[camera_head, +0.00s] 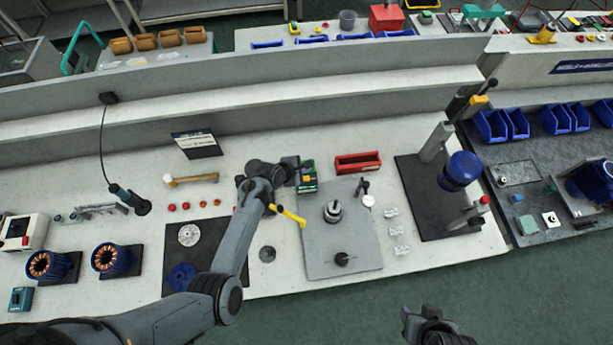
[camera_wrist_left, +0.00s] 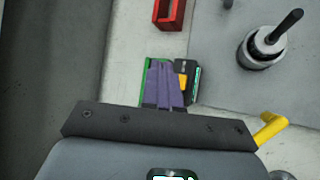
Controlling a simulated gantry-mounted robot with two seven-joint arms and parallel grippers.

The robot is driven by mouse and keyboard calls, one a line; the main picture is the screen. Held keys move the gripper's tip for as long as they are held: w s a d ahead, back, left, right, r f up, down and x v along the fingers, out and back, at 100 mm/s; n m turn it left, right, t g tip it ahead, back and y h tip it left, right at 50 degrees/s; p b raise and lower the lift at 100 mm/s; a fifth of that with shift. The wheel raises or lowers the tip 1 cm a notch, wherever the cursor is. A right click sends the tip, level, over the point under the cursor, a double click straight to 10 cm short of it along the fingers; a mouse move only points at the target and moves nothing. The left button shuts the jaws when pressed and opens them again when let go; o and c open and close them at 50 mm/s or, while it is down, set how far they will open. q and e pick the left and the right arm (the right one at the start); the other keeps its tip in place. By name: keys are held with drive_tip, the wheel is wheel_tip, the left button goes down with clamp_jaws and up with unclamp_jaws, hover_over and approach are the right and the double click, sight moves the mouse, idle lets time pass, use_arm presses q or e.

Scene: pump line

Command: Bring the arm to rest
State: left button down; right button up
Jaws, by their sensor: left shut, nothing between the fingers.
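My left arm (camera_head: 235,240) reaches in from the lower left over the workbench. Its gripper (camera_head: 291,170) is beside a small green-and-black device (camera_head: 308,178) with a yellow part. In the left wrist view the fingers (camera_wrist_left: 165,88) are shut with nothing between them. They overlap the green-and-black device (camera_wrist_left: 187,78) in that view and hide part of it; I cannot tell whether they touch it. My right gripper (camera_head: 432,328) is at the bottom edge of the head view, off the bench; its fingers are not clear.
A red bin (camera_head: 357,163) stands behind a grey plate (camera_head: 318,255) carrying a round metal part (camera_head: 332,211). A yellow handle (camera_head: 289,214) shows beside my left wrist. A dark press stand with a blue motor (camera_head: 460,170) stands to the right. White tabletop left of the wrist is partly clear.

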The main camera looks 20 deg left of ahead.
use_arm(q)
drive_tip(key=shift+a, duration=0.1)
idle(0.5)
drive_tip(key=s+a+r+m+g+y, duration=0.1)
drive_tip(key=s+a+r+m+y, duration=0.1)
drive_tip(key=s+a+m, duration=0.4)
drive_tip(key=s+a+r+m+g+y, duration=0.15)
drive_tip(key=s+m, duration=0.25)
drive_tip(key=s, duration=0.4)
drive_tip(key=s+d+r+m+g, duration=0.1)
drive_tip(key=s+d+r+m, duration=0.1)
drive_tip(key=s+r+m, duration=0.5)
drive_tip(key=s+d+r+m+g+p, duration=0.1)
drive_tip(key=s+r+m, duration=0.5)
drive_tip(key=s, duration=0.7)
drive_tip(key=shift+s+d+r+m, duration=0.2)
drive_tip(key=shift+d+r+m, duration=0.25)
drive_tip(key=shift+d, duration=0.3)
drive_tip(key=shift+f, duration=0.1)
